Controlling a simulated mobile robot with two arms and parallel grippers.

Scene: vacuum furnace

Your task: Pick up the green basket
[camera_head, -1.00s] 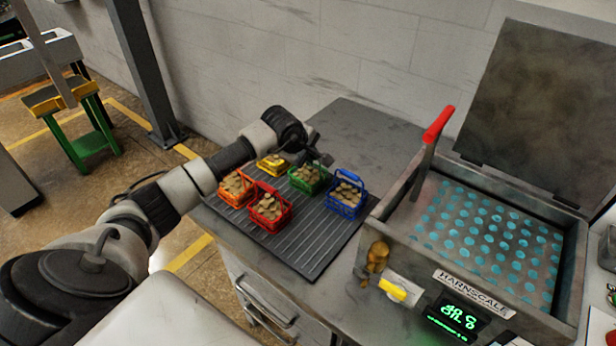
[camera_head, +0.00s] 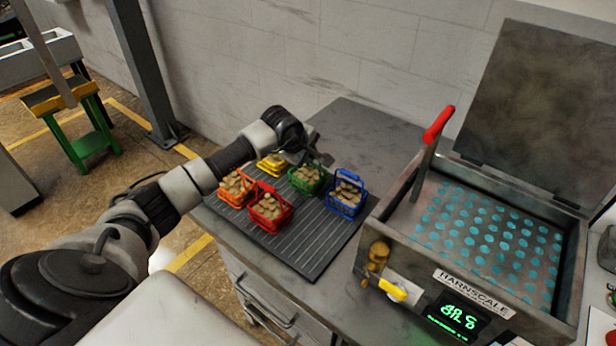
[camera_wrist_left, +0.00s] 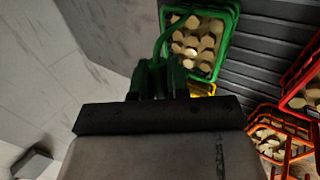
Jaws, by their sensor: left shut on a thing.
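The green basket (camera_head: 307,180) holds several tan round pieces and is on or just above the ribbed dark mat (camera_head: 296,244), between the yellow and blue baskets. My left gripper (camera_head: 316,160) is at the basket's top, coming from the left. In the left wrist view the gripper (camera_wrist_left: 158,66) is shut on the handle of the green basket (camera_wrist_left: 226,40), whose pieces show inside. I cannot tell whether the basket is clear of the mat. My right gripper is not in view.
Yellow (camera_head: 270,163), orange (camera_head: 236,189), red (camera_head: 270,208) and blue (camera_head: 346,194) baskets of pieces stand close around on the mat. The open furnace (camera_head: 470,230) with a red-handled lever (camera_head: 438,124) is on the right. The grey wall is behind.

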